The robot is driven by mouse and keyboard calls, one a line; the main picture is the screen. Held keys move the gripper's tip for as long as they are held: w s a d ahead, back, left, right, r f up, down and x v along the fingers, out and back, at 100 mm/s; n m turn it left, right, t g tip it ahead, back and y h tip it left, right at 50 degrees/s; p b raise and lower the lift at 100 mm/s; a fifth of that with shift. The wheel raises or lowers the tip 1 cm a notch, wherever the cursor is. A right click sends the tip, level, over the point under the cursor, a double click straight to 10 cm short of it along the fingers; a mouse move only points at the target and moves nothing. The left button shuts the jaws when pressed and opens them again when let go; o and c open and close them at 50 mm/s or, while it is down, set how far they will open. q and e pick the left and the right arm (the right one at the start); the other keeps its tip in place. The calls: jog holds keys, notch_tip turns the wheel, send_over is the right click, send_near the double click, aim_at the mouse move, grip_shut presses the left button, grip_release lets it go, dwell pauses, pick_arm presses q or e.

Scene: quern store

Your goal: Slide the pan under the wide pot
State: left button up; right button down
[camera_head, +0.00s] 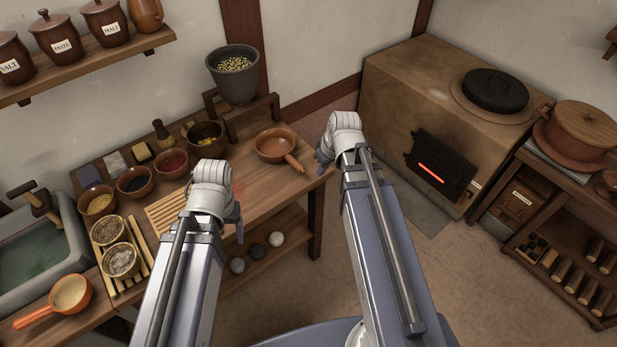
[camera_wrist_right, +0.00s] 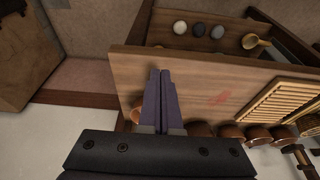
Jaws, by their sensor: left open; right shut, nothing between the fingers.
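A brown pan (camera_head: 275,145) lies on the wooden table, its handle pointing right and toward the front. Behind it to the left, a wide dark grey pot (camera_head: 232,87) of pale grain sits raised by a wooden frame (camera_head: 253,118); the pan is in front of the frame, not under the pot. My right gripper (camera_head: 324,160) is right of the pan handle, apart from it; in the right wrist view its fingers (camera_wrist_right: 161,90) are shut and empty over the table. My left gripper (camera_head: 239,222) is open and empty near the table's front edge, its fingertips partly hidden.
Several bowls (camera_head: 135,181) line the table's left part beside a slatted board (camera_head: 165,212). An orange-handled pan (camera_head: 70,292) stands at lower left. A stove (camera_head: 400,85) and a lidded pot (camera_head: 582,125) are at right. The table's middle is mostly clear.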

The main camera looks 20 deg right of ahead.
aim_at(268, 143)
jog(key=w+f+b, duration=0.2)
jog(key=f+b, duration=0.1)
jog(key=w+a+f+b, duration=0.1)
jog(key=w+f+b, duration=0.1)
jog(key=f+b, duration=0.1)
jog(key=w+a+f+b, duration=0.1)
jog(key=w+f+b, duration=0.1)
jog(key=f+b, duration=0.1)
jog(key=shift+a+f+b, duration=0.1)
jog(key=shift+f+b, duration=0.2)
jog(key=shift+w+a, duration=0.1)
jog(key=shift+w, duration=0.1)
jog(key=w+a, duration=0.2)
jog(key=w, duration=0.5)
jog(key=w+a, duration=0.3)
jog(key=w, duration=0.4)
jog(key=w+a, duration=0.2)
jog(key=w, duration=0.5)
jog(key=shift+w+a, duration=0.2)
jog(key=shift+a, duration=0.2)
jog(key=shift+s, duration=0.2)
